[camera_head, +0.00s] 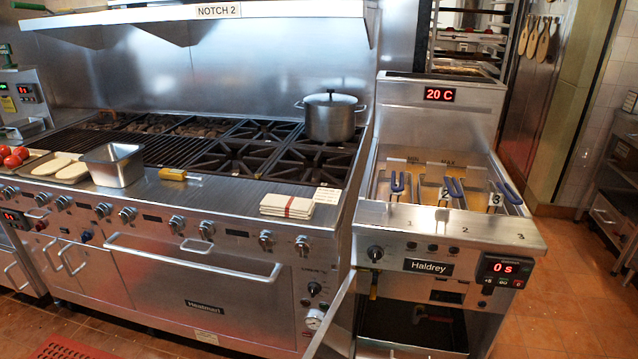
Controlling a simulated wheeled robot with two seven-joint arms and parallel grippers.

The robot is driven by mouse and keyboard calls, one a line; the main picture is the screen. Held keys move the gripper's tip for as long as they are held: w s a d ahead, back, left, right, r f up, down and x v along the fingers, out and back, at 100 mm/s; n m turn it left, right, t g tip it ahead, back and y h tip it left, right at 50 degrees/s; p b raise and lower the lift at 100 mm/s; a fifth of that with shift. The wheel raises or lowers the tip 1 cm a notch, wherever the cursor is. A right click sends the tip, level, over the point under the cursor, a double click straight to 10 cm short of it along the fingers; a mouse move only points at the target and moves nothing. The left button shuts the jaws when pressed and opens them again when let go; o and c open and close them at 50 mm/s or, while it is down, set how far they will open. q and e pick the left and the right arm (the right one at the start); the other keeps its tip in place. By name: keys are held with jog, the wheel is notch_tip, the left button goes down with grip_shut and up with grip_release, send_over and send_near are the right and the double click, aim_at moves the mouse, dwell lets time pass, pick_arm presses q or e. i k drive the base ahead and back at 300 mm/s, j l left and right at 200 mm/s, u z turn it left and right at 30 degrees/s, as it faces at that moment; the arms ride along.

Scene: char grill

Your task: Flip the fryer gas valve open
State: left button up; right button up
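The fryer (446,225) stands right of centre, with the name Haldrey on its front. Its lower cabinet (432,335) is open and dark inside, and its door (331,315) is swung out to the left. A small yellow upright piece (373,285) shows at the cabinet's upper left, below the fryer's black knob (375,253). It may be the gas valve's handle, but I cannot tell for sure. A small grey part (418,315) and an orange-yellow strip show dimly inside the cabinet. Neither of my grippers is in view.
The range (210,285) stands left of the fryer, with a lidded pot (330,118) on it. Fry baskets with blue handles (508,193) sit in the fryer. The tiled floor (575,290) to the right is clear. The open door juts forward between range and fryer.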

aim_at(372, 296)
jog(key=i+j+z, duration=0.15)
jog(key=j+z, duration=0.3)
jog(key=j, duration=0.3)
jog(key=j+z, duration=0.5)
jog(key=j, duration=0.25)
jog(key=k+j+z, duration=0.15)
jog(key=j+z, duration=0.3)
jog(key=j, duration=0.3)
